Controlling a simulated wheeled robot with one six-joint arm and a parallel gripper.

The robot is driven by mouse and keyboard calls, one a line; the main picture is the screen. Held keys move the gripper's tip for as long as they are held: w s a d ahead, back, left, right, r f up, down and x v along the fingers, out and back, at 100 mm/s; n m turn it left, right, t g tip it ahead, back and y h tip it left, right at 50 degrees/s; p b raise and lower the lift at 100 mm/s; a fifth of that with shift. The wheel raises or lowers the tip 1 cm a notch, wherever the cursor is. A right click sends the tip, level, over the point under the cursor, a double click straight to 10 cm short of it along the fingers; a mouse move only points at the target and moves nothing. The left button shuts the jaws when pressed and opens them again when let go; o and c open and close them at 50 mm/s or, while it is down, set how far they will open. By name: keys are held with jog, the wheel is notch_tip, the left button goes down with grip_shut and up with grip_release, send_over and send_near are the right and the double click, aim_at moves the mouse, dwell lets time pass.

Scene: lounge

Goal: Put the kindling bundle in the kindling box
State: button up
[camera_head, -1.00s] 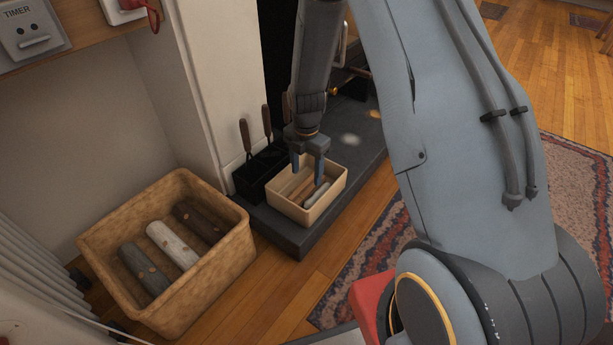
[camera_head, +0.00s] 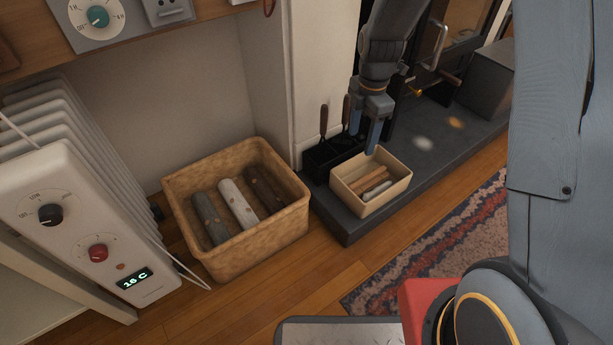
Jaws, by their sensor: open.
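The kindling box (camera_head: 389,198) is a small cream open box on the dark hearth slab. The kindling bundle (camera_head: 371,181), several brown and pale sticks side by side, lies inside it, below the rim. My gripper (camera_head: 364,136) is open and empty, pointing down just above the back of the box, apart from the sticks. Whether a binding holds the sticks together is too small to tell.
A wicker basket (camera_head: 285,228) with several logs stands left of the hearth (camera_head: 349,228). A black holder (camera_head: 318,160) with upright-handled tools is beside the box. A white radiator (camera_head: 100,235) is at left. A patterned rug (camera_head: 430,262) lies in front.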

jog(key=s+a+r+m, duration=0.7)
jog(key=s+a+r, duration=0.6)
jog(key=s+r, duration=0.15)
jog(key=s+a+r+m, duration=0.1)
jog(key=s+m, duration=0.3)
jog(key=s, duration=0.5)
jog(key=s+a+r+m+y, duration=0.1)
jog(key=s+r+m, duration=0.3)
jog(key=s, duration=0.5)
jog(key=shift+s+a+r, duration=0.25)
jog(key=shift+s+r, duration=0.1)
jog(key=shift+r, duration=0.2)
jog(key=shift+r+m+y+p, duration=0.3)
jog(key=shift+r+m+p, duration=0.1)
jog(key=shift+r+p, duration=0.5)
jog(key=shift+d+r+p, duration=0.1)
jog(key=shift+r+p, duration=0.1)
jog(key=shift+p, duration=0.15)
